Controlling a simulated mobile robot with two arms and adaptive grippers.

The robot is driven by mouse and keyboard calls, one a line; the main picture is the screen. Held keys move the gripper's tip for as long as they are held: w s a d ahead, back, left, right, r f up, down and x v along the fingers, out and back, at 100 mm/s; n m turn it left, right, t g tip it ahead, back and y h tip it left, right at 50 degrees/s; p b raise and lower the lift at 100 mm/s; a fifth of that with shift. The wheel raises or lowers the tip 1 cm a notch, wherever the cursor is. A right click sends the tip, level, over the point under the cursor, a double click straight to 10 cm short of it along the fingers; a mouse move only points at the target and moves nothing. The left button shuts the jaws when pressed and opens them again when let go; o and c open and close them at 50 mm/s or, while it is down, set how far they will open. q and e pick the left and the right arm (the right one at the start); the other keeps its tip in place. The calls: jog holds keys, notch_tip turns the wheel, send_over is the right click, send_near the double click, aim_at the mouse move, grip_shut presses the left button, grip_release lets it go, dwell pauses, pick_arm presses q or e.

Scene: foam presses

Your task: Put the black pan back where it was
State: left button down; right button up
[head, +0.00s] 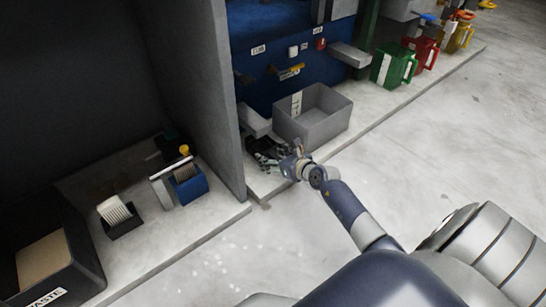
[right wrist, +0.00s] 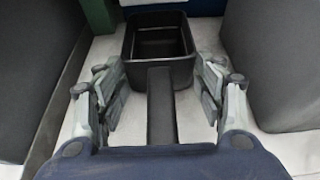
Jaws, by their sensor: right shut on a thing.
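The black pan (head: 258,144) is low beside the grey partition, left of the grey bin, and partly hidden by my right gripper (head: 273,161). In the right wrist view the black pan (right wrist: 160,44) is an empty rectangular tray, its handle (right wrist: 161,108) pointing back towards me. My left gripper is not in view.
The grey partition (head: 205,90) stands close on the left and the open grey bin (head: 313,118) close on the right. Green (head: 392,68) and red (head: 420,52) jugs line the ledge. The floor in front is clear.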

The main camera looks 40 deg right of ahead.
jog(key=shift+f, duration=0.1)
jog(key=o, duration=1.1)
jog(key=shift+o, duration=0.2)
jog(key=p+v, duration=0.7)
jog(key=v, duration=0.5)
